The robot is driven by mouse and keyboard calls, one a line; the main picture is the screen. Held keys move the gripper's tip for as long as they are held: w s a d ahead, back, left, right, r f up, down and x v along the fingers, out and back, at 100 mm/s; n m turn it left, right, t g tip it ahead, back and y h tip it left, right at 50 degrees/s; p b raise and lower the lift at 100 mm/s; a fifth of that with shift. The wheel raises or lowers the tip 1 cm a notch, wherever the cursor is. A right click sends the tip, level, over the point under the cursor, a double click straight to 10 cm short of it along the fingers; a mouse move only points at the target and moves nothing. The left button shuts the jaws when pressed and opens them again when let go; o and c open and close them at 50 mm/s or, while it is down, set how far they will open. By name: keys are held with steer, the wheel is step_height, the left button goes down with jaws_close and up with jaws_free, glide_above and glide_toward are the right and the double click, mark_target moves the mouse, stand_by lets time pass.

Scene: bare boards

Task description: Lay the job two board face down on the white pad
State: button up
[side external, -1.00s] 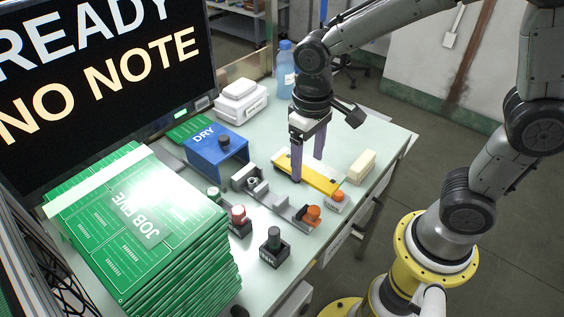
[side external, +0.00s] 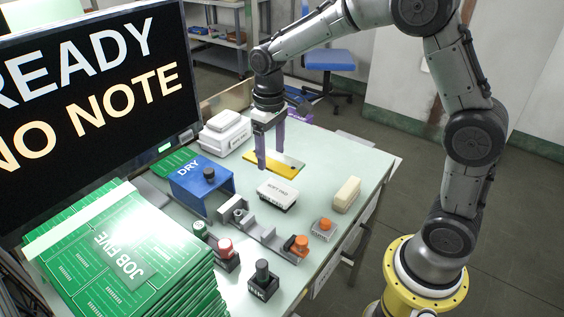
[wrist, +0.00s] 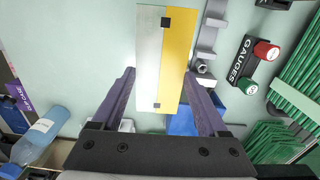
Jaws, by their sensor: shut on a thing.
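My gripper (side external: 270,160) is shut on a flat yellow-and-silver plate (side external: 288,166), over the back part of the table. The plate also shows between the purple fingers in the wrist view (wrist: 176,60), with small dark marks at its ends. I cannot tell whether it touches the table. A white block (side external: 277,193) with a dark base, its label apparently reading "SOFT PAD", stands in front of the plate. A stack of green boards (side external: 85,240) is at front left; its top label reads "JOB FIVE". I see no label reading job two.
A blue "DRY" stand (side external: 190,182), a grey fixture (side external: 250,226), red and green knobs (side external: 225,248), a dark ink stamp (side external: 262,280) and an orange knob (side external: 324,225) crowd the middle and front. A cream block (side external: 347,194) sits right. White boxes (side external: 224,133) are behind.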

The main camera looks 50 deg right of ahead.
mark_target(275, 189)
steer(key=shift+d+f, duration=0.6)
steer(key=shift+d, duration=0.15)
steer(key=shift+f, duration=4.1)
steer(key=shift+f, duration=0.35)
steer(key=o, duration=1.3)
steer(key=shift+r, duration=0.1)
step_height(275, 189, up, 14)
steer(key=shift+f, duration=0.2)
